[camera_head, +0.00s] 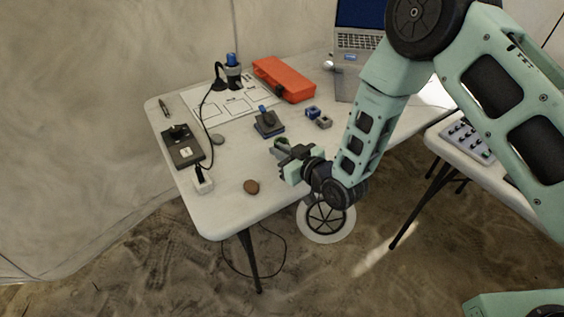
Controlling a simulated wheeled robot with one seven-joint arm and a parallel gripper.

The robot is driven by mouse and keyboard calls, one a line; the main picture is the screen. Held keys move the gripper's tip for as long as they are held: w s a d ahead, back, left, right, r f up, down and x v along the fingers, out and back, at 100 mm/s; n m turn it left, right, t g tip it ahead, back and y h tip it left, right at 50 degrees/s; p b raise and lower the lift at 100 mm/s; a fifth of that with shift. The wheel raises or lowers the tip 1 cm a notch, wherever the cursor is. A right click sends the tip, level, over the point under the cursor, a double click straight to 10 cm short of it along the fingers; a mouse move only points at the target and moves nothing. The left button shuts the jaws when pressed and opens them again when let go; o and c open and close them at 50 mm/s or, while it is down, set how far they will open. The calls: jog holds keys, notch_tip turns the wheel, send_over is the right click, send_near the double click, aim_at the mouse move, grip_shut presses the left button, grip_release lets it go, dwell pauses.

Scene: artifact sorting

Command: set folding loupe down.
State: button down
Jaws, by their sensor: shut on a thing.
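My gripper (287,153) reaches in from the right over the front right part of the white table (226,207). It is shut on a small dark, rounded thing at its fingertips, which I take to be the folding loupe (281,143). The fingers hide part of it. I cannot tell whether it touches the tabletop or hangs just above it.
A blue-knobbed device (268,123) stands just beyond my gripper. Small blue and grey blocks (318,116), an orange case (284,78) and a laptop (355,40) lie behind. A brown stone (251,187) lies front left, with bare tabletop around it. A black cable (204,125) crosses the left.

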jog(key=shift+f, duration=2)
jog(key=shift+f, duration=0.2)
jog(key=c, duration=1.5)
grip_release()
jog(key=shift+r, duration=0.1)
